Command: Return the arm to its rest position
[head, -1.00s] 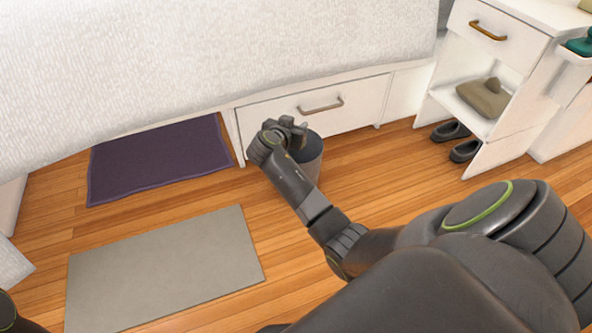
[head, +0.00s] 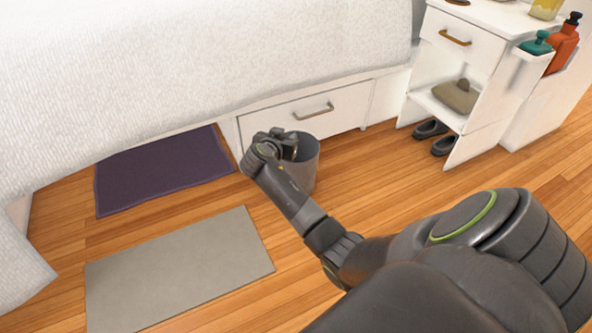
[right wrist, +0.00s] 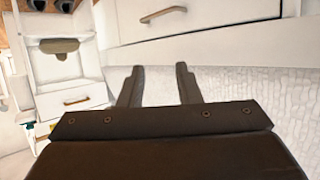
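My right arm reaches in from the lower right of the head view. Its gripper (head: 284,140) is in front of a grey bin (head: 305,168) and hides part of its rim. In the right wrist view the two fingers of my right gripper (right wrist: 158,78) stand apart with nothing between them. The fingers show against the white bed cover (right wrist: 235,90) and below the drawer front. My left gripper is in neither view now.
A white bed with a drawer (head: 325,109) fills the back. A purple mat (head: 165,172) and a grey mat (head: 180,265) lie on the wood floor. A white nightstand (head: 480,60) stands at the right, with shoes (head: 430,129) below and bottles (head: 564,45) beside it.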

